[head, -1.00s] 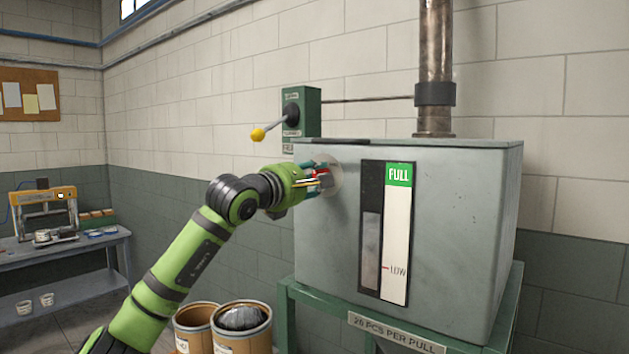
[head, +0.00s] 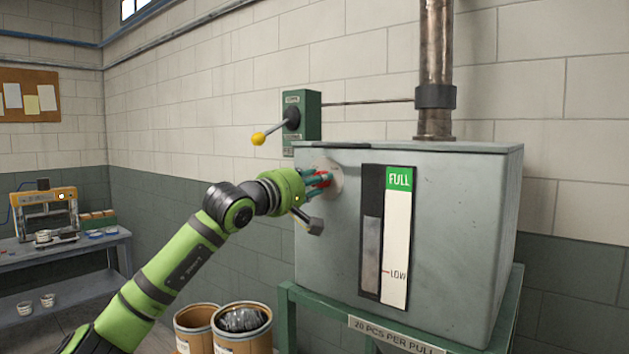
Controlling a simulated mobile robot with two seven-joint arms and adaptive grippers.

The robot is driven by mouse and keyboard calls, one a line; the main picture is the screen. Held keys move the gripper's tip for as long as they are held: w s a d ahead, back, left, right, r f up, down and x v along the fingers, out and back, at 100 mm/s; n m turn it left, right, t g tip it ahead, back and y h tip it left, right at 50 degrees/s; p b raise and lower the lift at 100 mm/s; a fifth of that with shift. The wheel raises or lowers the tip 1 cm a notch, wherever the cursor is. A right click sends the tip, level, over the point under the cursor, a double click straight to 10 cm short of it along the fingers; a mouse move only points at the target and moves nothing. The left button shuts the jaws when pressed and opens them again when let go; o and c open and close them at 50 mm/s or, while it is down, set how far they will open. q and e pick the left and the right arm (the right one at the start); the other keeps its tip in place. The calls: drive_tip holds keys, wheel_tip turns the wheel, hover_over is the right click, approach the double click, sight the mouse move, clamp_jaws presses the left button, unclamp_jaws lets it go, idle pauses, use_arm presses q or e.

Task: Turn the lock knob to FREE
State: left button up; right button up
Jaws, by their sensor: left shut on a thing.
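The lock knob (head: 325,179) shows as a small red part on a pale round plate (head: 335,180) at the left of the grey tank's front. My left gripper (head: 318,180) is shut on the knob, its fingers pointing right at the plate. The fingers hide most of the knob, and I cannot read any marking on the plate. A dark block-shaped part (head: 309,222) hangs below the fingers at my wrist. My right gripper is not in view.
The grey tank (head: 460,230) stands on a green frame with a FULL/LOW gauge (head: 396,235). A green box (head: 303,118) with a yellow-tipped lever (head: 258,138) is on the wall above. Two brown drums (head: 240,335) stand below my arm.

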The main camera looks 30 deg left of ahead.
use_arm(q)
drive_tip(key=shift+m, duration=0.5)
drive_tip(key=o, duration=1.1)
drive_tip(key=shift+o, duration=0.2)
drive_tip(key=s, duration=1.2)
drive_tip(key=shift+a+f, duration=0.4)
drive_tip(key=shift+a, duration=0.05)
